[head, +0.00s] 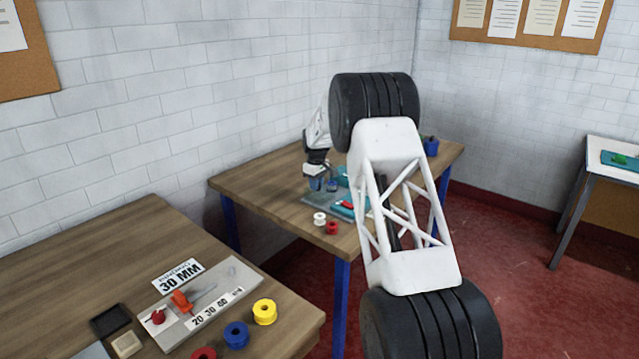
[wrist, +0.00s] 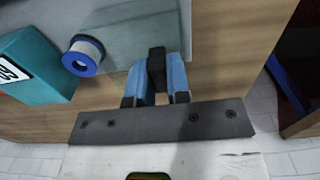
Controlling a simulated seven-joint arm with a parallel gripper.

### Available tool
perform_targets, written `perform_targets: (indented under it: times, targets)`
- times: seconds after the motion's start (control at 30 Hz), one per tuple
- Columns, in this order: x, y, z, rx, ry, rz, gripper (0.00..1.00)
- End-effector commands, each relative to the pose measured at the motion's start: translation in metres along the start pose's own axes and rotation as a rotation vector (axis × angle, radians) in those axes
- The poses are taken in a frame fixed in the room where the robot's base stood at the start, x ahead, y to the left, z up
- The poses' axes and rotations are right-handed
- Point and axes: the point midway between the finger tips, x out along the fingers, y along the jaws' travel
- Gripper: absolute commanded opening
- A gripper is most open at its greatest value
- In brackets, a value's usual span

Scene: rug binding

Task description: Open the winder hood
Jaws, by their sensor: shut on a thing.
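My gripper (wrist: 159,95) is shut on a black handle (wrist: 157,62), which sits between its two blue fingers in the wrist view. A clear, faintly tinted panel (wrist: 120,30), which looks like the winder hood, lies just beyond the handle; how far it is raised I cannot tell. A teal block (wrist: 32,68), the winder's body by its look, with a blue-and-white spool (wrist: 83,56), is at the left. In the head view my gripper (head: 323,184) is low at the left end of the teal winder (head: 345,209), which my arm partly hides.
A white spool (head: 319,218) and a red spool (head: 332,228) stand near the front edge of the wooden table (head: 270,190). The nearer table (head: 80,260) holds a grey board and several coloured spools. A wall stands behind both tables.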

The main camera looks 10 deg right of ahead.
Motion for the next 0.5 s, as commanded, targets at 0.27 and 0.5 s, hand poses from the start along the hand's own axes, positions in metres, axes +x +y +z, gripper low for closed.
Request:
perform_targets:
  times: [0.27,0.5]
  targets:
    - [-0.0009,-0.0005,-0.0012,-0.001,0.002,0.001,0.18]
    - [-0.0006,-0.0001,-0.0006,0.0,0.001,0.001,0.43]
